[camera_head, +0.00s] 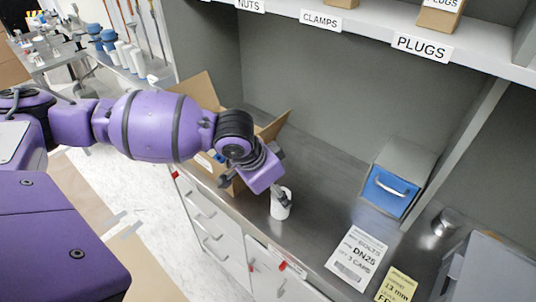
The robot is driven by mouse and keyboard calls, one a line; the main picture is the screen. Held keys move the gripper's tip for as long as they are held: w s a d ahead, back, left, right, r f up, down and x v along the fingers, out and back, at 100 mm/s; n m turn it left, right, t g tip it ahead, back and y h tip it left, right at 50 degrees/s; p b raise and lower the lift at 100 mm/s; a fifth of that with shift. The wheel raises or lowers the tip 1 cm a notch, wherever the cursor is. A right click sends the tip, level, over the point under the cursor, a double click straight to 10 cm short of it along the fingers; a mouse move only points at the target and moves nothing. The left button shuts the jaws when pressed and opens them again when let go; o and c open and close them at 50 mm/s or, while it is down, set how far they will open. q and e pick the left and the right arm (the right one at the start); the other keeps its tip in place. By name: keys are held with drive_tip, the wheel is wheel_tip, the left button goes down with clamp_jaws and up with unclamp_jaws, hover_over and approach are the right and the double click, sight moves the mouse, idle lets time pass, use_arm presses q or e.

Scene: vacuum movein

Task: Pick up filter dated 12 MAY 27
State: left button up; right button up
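A white cylinder (281,206) stands upright on the metal counter, just below my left gripper (283,187). It may be a filter, but I can read no date on it. The purple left arm comes in from the left with its wrist bent down. The fingers are small and dark, and I cannot tell if they are open or touching the cylinder. An open cardboard box (198,91) stands behind the arm, with something blue inside; most of its contents are hidden. My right gripper is not in view.
A grey bin with a blue front (389,191) stands at the right. A "BOLTS DN25" sheet (356,257), a yellow note (397,287) and a metal cylinder (446,222) lie near it. A labelled shelf (370,30) runs above. The counter's middle is clear.

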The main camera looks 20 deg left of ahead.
use_arm(q)
drive_tip(key=shift+d+f, duration=0.1)
drive_tip(key=shift+f, duration=0.4)
drive_tip(key=shift+s+d+f, duration=0.15)
drive_tip(key=shift+d+f, duration=0.05)
drive_tip(key=shift+f, duration=0.5)
drive_tip(key=x, duration=0.3)
drive_tip(key=shift+w+a+f, duration=0.15)
drive_tip(key=shift+w+f, duration=0.2)
drive_tip(key=shift+w, duration=0.05)
drive_tip(key=shift+w+f, duration=0.1)
drive_tip(key=shift+f, duration=0.25)
drive_tip(key=c, duration=1)
drive_tip(key=shift+c, duration=1.4)
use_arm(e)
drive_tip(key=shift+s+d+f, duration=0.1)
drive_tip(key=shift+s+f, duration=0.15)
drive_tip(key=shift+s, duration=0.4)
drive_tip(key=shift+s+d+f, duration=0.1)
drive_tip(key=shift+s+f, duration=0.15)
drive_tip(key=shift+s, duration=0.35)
